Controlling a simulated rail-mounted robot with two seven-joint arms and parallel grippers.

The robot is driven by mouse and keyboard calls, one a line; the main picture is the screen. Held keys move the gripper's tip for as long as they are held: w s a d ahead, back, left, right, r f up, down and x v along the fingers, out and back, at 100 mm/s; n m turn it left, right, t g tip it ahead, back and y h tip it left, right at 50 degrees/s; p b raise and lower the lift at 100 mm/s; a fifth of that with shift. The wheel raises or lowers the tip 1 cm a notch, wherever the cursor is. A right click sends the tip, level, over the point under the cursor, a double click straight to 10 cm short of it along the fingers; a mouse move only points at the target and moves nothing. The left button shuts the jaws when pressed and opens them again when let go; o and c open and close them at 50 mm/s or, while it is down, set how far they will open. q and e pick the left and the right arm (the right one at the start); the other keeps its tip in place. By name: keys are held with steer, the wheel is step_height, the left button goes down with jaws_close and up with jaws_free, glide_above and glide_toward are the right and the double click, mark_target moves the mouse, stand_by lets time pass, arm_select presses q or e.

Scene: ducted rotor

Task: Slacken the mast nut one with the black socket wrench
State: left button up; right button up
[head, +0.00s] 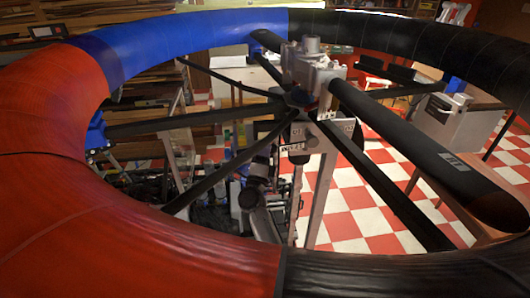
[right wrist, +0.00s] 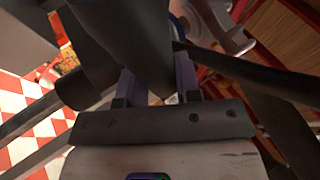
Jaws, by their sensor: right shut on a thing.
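The rotor's grey hub housing (head: 312,68) stands at the centre of the big ring in the head view, where several dark struts meet. I cannot pick out the mast nut. In the right wrist view my right gripper (right wrist: 155,85) is shut on a thick dark shaft (right wrist: 140,45), which looks like the black socket wrench. The wrench's working end and whether it touches a nut cannot be seen. In the head view, dark and grey parts crowd under the hub, and I cannot make out the right gripper there. My left gripper is in neither view.
The ring duct, red on the left (head: 45,110), blue at the back (head: 200,42) and black on the right (head: 400,35), encloses the work area. A thick black tube (head: 430,155) and thinner struts cross its inside. Red-and-white checkered floor (head: 350,205) shows below.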

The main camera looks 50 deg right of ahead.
steer(key=shift+w+d, duration=0.15)
steer(key=shift+w, duration=0.05)
steer(key=shift+w+b, duration=0.1)
steer(key=shift+b, duration=0.25)
steer(key=shift+w+d+b, duration=0.35)
steer(key=shift+d, duration=0.05)
steer(key=s+d+f+n+t+y+b, duration=0.3)
steer(key=f+n+t+y, duration=0.2)
steer(key=n, duration=0.6)
steer(key=s+d+f+n+t+y+b, duration=0.2)
steer(key=f+n+t+y, duration=0.4)
steer(key=n, duration=0.5)
steer(key=shift+s+d+f+n+y+b, duration=0.35)
steer(key=shift+d+f+y+b, duration=0.4)
steer(key=shift+d, duration=0.45)
steer(key=shift+a+r+t, duration=0.1)
steer(key=shift+t, duration=0.2)
